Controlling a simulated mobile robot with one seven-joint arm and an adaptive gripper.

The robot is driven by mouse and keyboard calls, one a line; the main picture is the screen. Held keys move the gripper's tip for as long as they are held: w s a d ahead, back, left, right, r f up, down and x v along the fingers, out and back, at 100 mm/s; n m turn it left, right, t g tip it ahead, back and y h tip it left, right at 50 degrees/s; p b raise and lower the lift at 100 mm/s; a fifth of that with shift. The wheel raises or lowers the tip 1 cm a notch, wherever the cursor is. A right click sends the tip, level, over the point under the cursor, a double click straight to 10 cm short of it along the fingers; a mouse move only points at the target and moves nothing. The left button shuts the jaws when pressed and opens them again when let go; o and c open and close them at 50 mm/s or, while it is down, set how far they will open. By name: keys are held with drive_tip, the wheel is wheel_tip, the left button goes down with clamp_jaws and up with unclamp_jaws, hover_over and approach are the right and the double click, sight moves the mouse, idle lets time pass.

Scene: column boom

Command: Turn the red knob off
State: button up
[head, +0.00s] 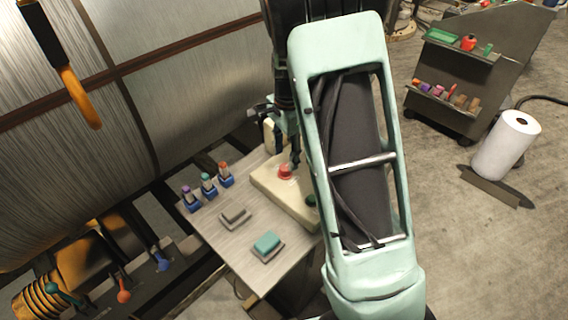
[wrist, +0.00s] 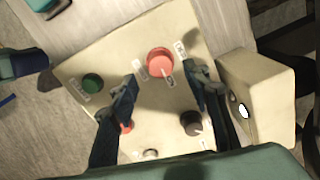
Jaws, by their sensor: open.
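The red knob (wrist: 160,62) is the large round one on a cream panel box (wrist: 65,72). A pale pointer mark shows at its lower edge in the wrist view, with small white labels on either side, too small to read surely. In the head view the red knob (head: 286,172) sits on the panel's top (head: 265,187). My gripper (wrist: 163,82) is open, one finger to each side just below the knob in the wrist view, with nothing between them. Whether a finger touches the knob cannot be told. In the head view my gripper (head: 294,160) is over the knob, partly hidden by my arm.
A green knob (wrist: 92,83), a black knob (wrist: 190,123) and a smaller red one (wrist: 128,127) share the panel. A cream block (wrist: 265,90) stands beside it. The bench (head: 210,232) holds a teal block (head: 267,244). A large metal cylinder (head: 190,80) lies behind.

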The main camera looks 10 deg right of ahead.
sight(285, 167)
wheel_tip(285, 167, down, 5)
drive_tip(key=shift+w, duration=0.1)
idle(0.3)
drive_tip(key=c, duration=1.2)
drive_tip(key=shift+o, duration=0.2)
